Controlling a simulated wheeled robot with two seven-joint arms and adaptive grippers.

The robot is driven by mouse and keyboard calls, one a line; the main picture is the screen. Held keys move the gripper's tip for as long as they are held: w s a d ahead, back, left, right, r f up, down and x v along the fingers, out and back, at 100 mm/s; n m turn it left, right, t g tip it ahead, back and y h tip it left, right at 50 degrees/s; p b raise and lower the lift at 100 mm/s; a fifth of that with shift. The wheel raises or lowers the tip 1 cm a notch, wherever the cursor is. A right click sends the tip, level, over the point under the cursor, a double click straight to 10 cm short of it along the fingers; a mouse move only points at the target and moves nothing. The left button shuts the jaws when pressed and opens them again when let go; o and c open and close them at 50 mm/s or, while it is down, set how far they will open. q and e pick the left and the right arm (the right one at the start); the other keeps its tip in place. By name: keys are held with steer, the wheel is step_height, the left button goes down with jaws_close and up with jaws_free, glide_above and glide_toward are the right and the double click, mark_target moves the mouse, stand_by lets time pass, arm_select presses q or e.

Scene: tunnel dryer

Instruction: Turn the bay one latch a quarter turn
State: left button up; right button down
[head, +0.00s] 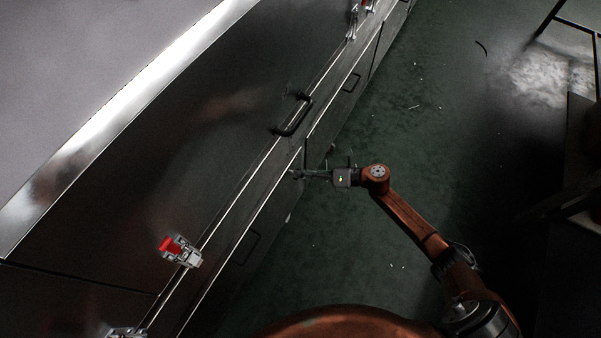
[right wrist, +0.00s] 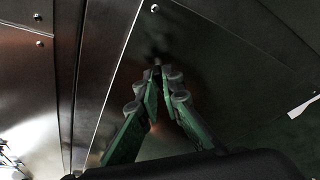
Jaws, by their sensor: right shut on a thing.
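My right gripper (head: 297,174) reaches left to the lower front of the long dark metal dryer. In the right wrist view, the fingers of my right gripper (right wrist: 157,76) come together against a dark metal panel. They are shut on a small dark piece, the bay one latch (right wrist: 156,61), which stands out from the panel. The fingertips partly hide it, so its exact turn angle cannot be told. In the head view it is too small and dark to make out. My left gripper is in neither view.
The dryer's side (head: 180,150) carries a black bar handle (head: 293,116) and a red-tipped toggle clamp (head: 180,250). Another clamp (head: 126,333) is at the bottom edge. Green floor (head: 400,110) with small scraps lies open to the right. Dark furniture stands at far right.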

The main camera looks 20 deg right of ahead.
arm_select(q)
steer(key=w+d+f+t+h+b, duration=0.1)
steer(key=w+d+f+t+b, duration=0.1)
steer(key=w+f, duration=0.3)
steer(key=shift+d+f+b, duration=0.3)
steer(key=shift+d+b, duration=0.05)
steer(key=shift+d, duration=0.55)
arm_select(e)
steer(key=shift+f+m+y, duration=0.2)
steer(key=shift+m+y, duration=0.65)
steer(key=shift+m, duration=0.8)
steer(key=shift+f+m+y, duration=0.2)
steer(key=shift+m+y, duration=0.65)
steer(key=shift+m, duration=0.8)
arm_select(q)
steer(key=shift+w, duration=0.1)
arm_select(e)
steer(key=c, duration=2.3)
jaws_free()
steer(key=shift+c, duration=0.2)
steer(key=shift+o, duration=1.2)
steer(key=shift+d, duration=0.1)
steer(key=v, duration=1.2)
